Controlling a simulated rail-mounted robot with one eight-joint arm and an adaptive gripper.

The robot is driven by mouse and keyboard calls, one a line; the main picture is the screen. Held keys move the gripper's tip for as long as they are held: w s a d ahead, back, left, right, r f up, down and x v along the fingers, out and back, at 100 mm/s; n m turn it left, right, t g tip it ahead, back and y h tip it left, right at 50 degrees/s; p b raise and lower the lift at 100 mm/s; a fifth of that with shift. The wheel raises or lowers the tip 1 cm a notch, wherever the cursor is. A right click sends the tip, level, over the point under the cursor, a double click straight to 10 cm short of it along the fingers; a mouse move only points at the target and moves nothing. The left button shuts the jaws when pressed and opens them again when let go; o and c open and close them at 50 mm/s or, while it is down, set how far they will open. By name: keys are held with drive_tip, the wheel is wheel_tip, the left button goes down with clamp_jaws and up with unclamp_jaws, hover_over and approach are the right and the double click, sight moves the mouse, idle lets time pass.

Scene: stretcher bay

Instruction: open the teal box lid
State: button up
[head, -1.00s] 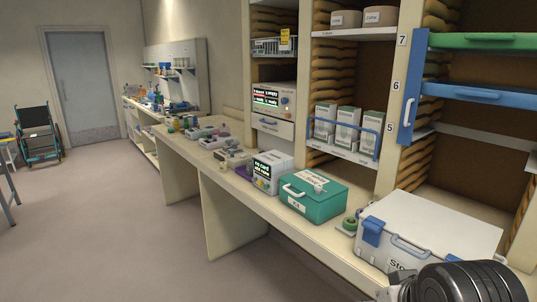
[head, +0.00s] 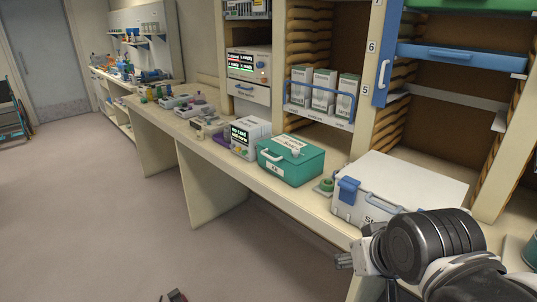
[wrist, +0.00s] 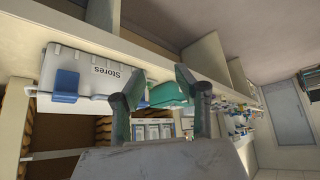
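The teal box (head: 290,165) stands on the counter with its lid (head: 292,148) down. A pale handle (head: 270,155) is on its front left part, and a small pale item with a label lies on the lid. My gripper (head: 345,262) is low in front of the counter, to the right of the teal box and apart from it. In the wrist view, its two fingers (wrist: 160,82) are spread with nothing held. The teal box (wrist: 168,94) shows beyond them, partly hidden by the fingers.
The white Stores box (head: 400,190) with a blue latch stands right of the teal box. A small green roll (head: 326,185) lies between them. A white device with a screen (head: 248,138) is on the left. The floor in front (head: 110,220) is mostly open.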

drive_tip(key=w+d+r+n+t+h+b, duration=0.1)
drive_tip(key=w+n+t+h, duration=0.2)
drive_tip(key=w, duration=1.2)
drive_tip(key=w+d+r+n+t+h+b, duration=0.2)
drive_tip(key=w+n+h, duration=0.1)
drive_tip(key=w, duration=1.1)
drive_tip(key=n+t+y, duration=0.3)
drive_tip(key=n+t, duration=0.4)
drive_tip(key=n, duration=0.5)
approach(268, 157)
drive_tip(key=w, duration=0.3)
drive_tip(key=w+d, duration=0.1)
drive_tip(key=w, duration=0.3)
drive_tip(key=w+r, duration=0.1)
drive_tip(key=w, duration=0.2)
drive_tip(key=shift+w+d, duration=0.25)
drive_tip(key=shift+d, duration=0.05)
drive_tip(key=shift+c, duration=0.4)
clamp_jaws()
